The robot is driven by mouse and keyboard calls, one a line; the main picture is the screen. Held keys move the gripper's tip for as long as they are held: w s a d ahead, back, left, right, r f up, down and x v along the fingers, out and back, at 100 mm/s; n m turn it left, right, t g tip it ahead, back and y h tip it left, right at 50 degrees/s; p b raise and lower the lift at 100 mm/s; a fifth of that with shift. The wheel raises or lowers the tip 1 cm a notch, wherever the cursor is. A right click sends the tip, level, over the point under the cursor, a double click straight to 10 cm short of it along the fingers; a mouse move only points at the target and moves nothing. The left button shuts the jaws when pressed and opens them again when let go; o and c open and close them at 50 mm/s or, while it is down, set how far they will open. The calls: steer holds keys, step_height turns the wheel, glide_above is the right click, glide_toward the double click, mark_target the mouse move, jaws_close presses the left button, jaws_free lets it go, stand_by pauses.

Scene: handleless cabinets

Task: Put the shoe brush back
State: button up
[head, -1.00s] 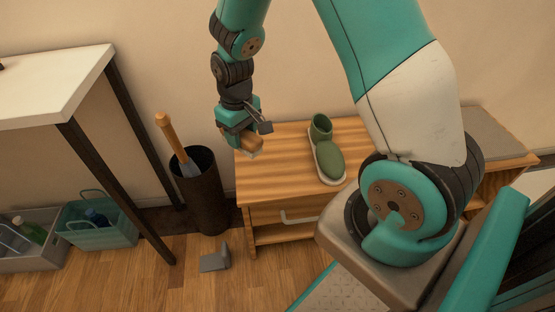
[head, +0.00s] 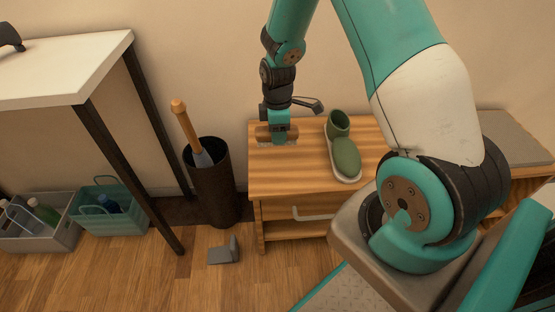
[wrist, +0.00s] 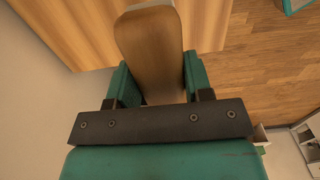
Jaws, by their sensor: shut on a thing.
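My gripper (head: 279,138) is shut on the shoe brush (head: 263,132), which has a brown wooden back and pale bristles facing down. The brush is at the back left of the wooden bench top (head: 285,177), to the left of the green shoe (head: 345,155). It is level and close to the top; I cannot tell whether the bristles touch it. In the wrist view the brown brush back (wrist: 150,45) sits between the two teal fingers.
A dark bin (head: 213,190) with a wooden-handled thing stands left of the bench. A white-topped table (head: 60,70) is further left, with a grey crate and a teal basket (head: 110,215) below. A grey wedge (head: 224,252) lies on the floor. The bench front has a drawer handle (head: 312,216).

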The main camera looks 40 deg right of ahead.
step_height(320, 180, down, 9)
steer(key=shift+f+b, duration=0.2)
steer(key=shift+b, duration=0.85)
steer(key=shift+f, duration=0.2)
steer(key=o, duration=1)
steer(key=shift+c, duration=0.2)
